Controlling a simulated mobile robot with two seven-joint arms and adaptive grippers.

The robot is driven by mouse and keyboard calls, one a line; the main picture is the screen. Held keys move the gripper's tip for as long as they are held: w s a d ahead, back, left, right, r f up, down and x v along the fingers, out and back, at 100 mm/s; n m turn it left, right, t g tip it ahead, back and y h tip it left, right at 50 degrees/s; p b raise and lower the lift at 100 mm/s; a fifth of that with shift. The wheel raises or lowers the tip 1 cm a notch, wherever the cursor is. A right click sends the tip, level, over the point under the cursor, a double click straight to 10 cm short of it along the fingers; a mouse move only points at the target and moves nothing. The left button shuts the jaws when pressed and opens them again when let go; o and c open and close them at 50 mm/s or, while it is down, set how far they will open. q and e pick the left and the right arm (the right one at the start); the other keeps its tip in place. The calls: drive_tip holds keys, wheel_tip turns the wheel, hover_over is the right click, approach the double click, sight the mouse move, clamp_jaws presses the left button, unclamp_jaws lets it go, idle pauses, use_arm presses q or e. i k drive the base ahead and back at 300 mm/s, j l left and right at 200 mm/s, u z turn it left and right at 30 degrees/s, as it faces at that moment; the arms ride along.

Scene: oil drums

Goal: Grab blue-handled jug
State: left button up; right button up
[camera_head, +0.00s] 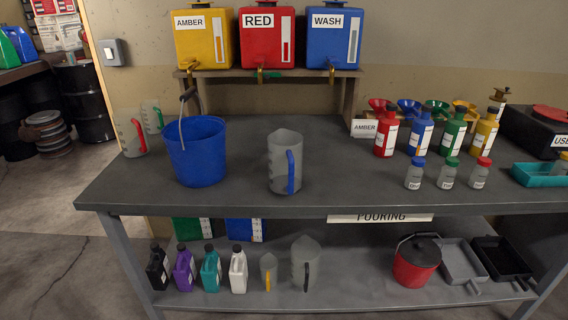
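The blue-handled jug (284,163) is a grey translucent jug standing upright near the middle of the dark bench top (330,190). Its blue handle (291,172) faces toward me, slightly right of the jug's middle. Nothing covers the jug, and it stands apart from the blue bucket (196,152) on its left. Neither of my grippers shows in the head view.
A red-handled jug (133,136) and a green-handled jug (152,117) stand behind the bucket at left. Several colored bottles (420,137) and small sample bottles (448,173) stand at right. Bench around the blue-handled jug is clear. A lower shelf holds more containers.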

sight(285, 147)
drive_tip(key=i+l+u, duration=0.1)
drive_tip(key=u, duration=0.4)
drive_tip(key=l+u, duration=0.35)
drive_tip(key=u, duration=0.15)
drive_tip(key=i+l+u, duration=0.1)
drive_tip(key=l+u, duration=0.2)
drive_tip(key=u, duration=0.2)
drive_tip(key=l+u, duration=0.25)
drive_tip(key=u, duration=0.25)
